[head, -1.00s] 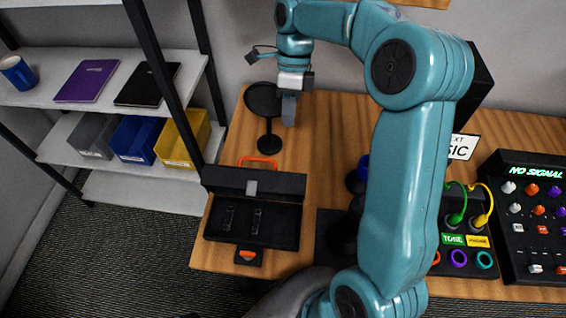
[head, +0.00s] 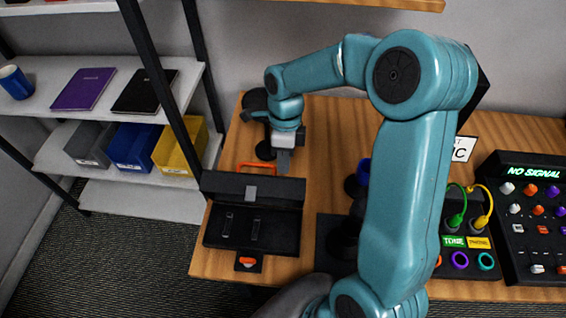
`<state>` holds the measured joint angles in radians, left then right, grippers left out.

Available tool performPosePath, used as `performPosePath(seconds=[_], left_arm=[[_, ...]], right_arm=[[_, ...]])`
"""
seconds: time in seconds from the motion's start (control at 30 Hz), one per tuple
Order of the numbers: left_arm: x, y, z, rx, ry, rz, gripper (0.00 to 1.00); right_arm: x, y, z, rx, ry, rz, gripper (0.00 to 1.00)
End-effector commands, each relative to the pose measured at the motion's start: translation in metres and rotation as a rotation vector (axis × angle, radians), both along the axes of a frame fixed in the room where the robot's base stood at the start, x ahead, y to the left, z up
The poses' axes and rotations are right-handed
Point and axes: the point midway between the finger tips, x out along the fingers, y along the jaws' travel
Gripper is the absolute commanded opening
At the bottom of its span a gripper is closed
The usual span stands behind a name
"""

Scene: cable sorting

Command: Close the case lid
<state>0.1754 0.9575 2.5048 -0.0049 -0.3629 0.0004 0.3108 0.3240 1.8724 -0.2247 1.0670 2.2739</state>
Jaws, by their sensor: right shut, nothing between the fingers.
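The black case (head: 252,236) sits open near the table's front left corner. Its lid (head: 228,184) stands raised at the back, with a grey latch plate on it and an orange handle (head: 258,166) behind. Two small dark pieces show inside the case. An orange latch (head: 247,261) shows at the front. My right gripper (head: 284,168) is shut and empty, pointing down just behind the lid's right part. I cannot tell whether it touches the lid. My left gripper is not in view.
A round black stand (head: 254,101) is partly hidden behind my right gripper. To the right are a black panel with green and yellow cables (head: 459,215) and a mixer with knobs (head: 532,215). A shelf with bins (head: 135,142) stands at the left.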

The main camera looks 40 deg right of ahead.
Motion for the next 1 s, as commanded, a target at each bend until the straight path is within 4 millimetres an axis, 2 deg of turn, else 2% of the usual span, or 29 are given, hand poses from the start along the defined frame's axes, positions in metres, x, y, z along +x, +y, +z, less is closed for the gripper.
performPosePath(seconds=[0.17,1.0], left_arm=[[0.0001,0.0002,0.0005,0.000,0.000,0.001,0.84],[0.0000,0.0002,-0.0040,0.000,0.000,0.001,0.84]], right_arm=[[-0.0039,0.0063,-0.0021,0.001,0.000,0.001,0.00],[-0.0049,0.0075,-0.0013,-0.023,-0.017,0.000,0.00]])
